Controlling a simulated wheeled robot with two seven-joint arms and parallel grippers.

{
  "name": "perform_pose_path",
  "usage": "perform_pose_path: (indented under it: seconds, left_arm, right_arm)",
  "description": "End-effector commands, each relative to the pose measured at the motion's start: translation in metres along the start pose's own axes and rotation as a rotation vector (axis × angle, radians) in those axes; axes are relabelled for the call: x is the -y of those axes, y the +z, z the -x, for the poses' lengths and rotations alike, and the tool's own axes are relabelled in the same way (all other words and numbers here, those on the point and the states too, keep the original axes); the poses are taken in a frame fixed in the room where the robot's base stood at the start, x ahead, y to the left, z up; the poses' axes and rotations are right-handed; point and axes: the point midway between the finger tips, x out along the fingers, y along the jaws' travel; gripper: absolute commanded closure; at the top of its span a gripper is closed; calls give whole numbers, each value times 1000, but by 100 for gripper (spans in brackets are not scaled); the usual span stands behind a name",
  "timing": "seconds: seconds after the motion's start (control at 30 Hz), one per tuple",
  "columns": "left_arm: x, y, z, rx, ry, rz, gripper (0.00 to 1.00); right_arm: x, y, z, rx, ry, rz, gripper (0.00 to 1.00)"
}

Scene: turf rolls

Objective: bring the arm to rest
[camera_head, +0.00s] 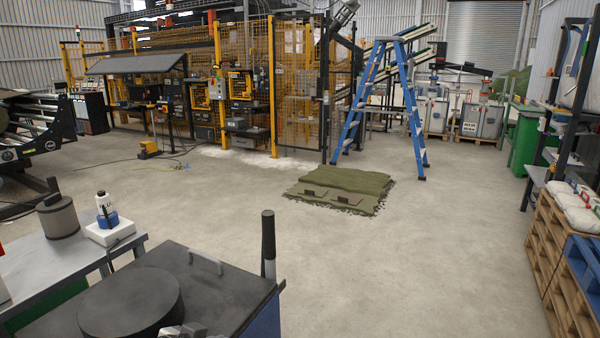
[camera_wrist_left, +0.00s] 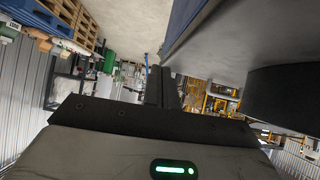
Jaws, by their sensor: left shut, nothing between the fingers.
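My left gripper (camera_wrist_left: 163,88) shows in the left wrist view, its dark fingers together and nothing between them. It is beside the edge of a dark cart top (camera_wrist_left: 225,45), and that view is turned well over from level. A black round block (camera_wrist_left: 290,95) stands on the cart top close to the right of the gripper. In the head view only a small grey piece (camera_head: 190,331), which seems to be part of my arm, shows at the bottom edge. My right gripper is in neither view.
The dark cart (camera_head: 220,285) with the round block (camera_head: 130,303) and an upright black post (camera_head: 268,243) fills the lower left. Green turf pieces (camera_head: 340,185) lie on the floor by a blue ladder (camera_head: 415,120). Wooden pallets (camera_head: 560,255) stand right. The middle floor is clear.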

Motion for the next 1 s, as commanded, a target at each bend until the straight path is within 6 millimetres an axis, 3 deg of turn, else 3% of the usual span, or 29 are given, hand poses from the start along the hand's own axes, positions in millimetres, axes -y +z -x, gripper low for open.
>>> perform_pose_path:
  seconds: [0.23,0.4,0.5,0.7,1.0]
  left_arm:
    - [-53,88,10,-16,-21,72,100]
    - [-86,158,44,-15,-96,124,100]
    - [-97,187,65,-4,-143,136,100]
    - [-106,214,89,13,-193,134,100]
    - [-106,214,90,14,-196,133,100]
  right_arm:
    - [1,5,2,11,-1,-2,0]
    - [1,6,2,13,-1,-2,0]
    - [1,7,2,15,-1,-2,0]
    - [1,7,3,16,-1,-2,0]
    - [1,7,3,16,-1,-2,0]
